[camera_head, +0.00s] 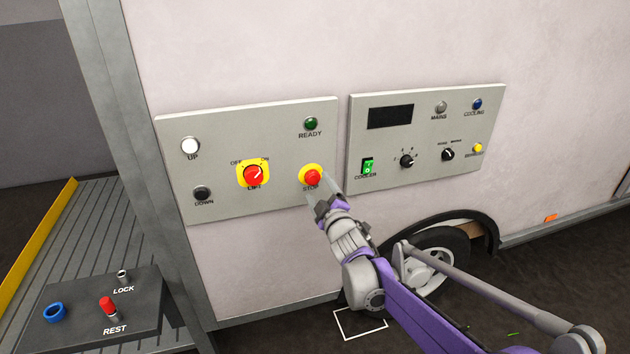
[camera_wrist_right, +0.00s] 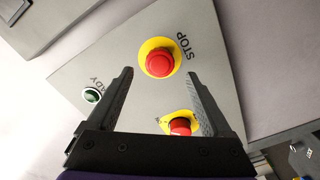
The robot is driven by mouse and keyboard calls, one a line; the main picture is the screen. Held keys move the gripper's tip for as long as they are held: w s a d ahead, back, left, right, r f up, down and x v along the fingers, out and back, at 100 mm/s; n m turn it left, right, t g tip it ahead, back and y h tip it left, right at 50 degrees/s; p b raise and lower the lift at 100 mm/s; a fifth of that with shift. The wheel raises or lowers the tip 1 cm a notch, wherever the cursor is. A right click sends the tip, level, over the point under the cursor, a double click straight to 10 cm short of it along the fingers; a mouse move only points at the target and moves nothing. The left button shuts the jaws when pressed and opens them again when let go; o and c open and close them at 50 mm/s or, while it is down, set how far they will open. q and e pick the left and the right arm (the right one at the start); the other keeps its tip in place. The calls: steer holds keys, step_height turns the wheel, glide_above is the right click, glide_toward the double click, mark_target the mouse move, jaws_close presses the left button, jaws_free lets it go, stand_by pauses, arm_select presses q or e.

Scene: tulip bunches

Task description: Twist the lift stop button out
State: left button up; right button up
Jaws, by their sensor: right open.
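The lift stop button (camera_head: 312,177) is a red mushroom button on a round yellow plate, at the lower right of the left grey panel. It also shows in the right wrist view (camera_wrist_right: 159,63), marked STOP. My right gripper (camera_head: 325,190) is at the lower right of the button in the head view. In the wrist view its two dark fingers (camera_wrist_right: 158,92) are spread apart with nothing between them. The button appears beyond the fingertips, between their lines; I cannot tell the exact gap. My left gripper is not in view.
The left panel (camera_head: 230,205) also carries the red LIFT switch (camera_head: 253,175), the green READY lamp (camera_head: 311,124), the white UP button (camera_head: 190,146) and the dark DOWN button (camera_head: 202,193). A second panel (camera_head: 430,165) is to the right. A dark LOCK/REST box (camera_head: 80,325) stands lower left.

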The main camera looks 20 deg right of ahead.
mark_target(313, 180)
steer(key=shift+w, duration=2.15)
jaws_close()
